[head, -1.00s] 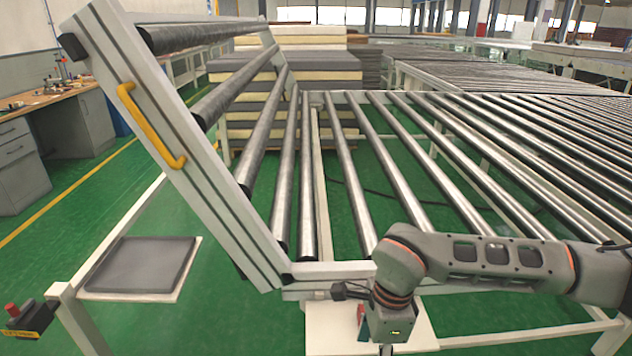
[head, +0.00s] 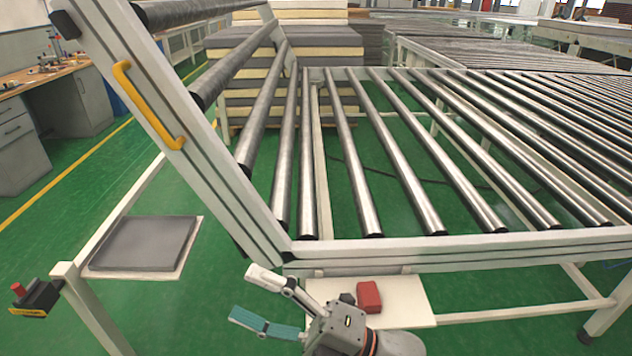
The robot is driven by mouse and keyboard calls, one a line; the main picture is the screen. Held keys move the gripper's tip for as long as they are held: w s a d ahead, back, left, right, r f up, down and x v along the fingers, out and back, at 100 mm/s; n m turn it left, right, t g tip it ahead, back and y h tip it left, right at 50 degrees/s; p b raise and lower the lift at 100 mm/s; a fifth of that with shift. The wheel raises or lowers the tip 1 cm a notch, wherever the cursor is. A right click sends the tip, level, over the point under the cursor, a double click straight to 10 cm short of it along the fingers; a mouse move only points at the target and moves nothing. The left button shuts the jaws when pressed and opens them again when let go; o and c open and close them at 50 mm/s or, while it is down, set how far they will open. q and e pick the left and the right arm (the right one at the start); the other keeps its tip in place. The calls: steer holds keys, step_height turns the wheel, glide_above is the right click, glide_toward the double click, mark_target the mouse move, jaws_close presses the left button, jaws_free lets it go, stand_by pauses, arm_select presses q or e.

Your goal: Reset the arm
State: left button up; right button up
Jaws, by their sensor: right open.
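My right gripper (head: 258,300) is at the bottom centre of the head view. Its two fingers are spread wide, with nothing between them. One finger is pale and the other shows a teal pad. It is in front of and below the front rail of the roller conveyor (head: 460,249), beside a white shelf. My right arm shows only as a short grey part at the bottom edge. My left gripper is not in view.
A tilted roller frame with a yellow handle (head: 124,92) rises on the left. A red block (head: 369,297) lies on the white shelf (head: 410,310). A grey pad (head: 145,243) lies at lower left, near a red button box (head: 34,297). Stacked mattresses (head: 310,42) stand behind.

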steer(key=w+d+f+m+t+h, duration=0.3)
steer(key=d+f+m+t+h, duration=0.2)
steer(key=d+f+m+h, duration=0.35)
steer(key=w+d+f+m+t+h, duration=0.3)
steer(key=d+f+m+t+h, duration=0.25)
steer(key=d+f+m, duration=0.55)
steer(key=s+d+f+m+g+h, duration=0.2)
steer(key=s+d+f+m, duration=0.2)
steer(key=f, duration=0.4)
steer(key=s+d+f+m+g+h, duration=0.3)
steer(key=s+d+f+m, duration=0.2)
steer(key=s+f, duration=0.4)
steer(key=shift+d+p, duration=0.35)
steer(key=shift+d, duration=0.35)
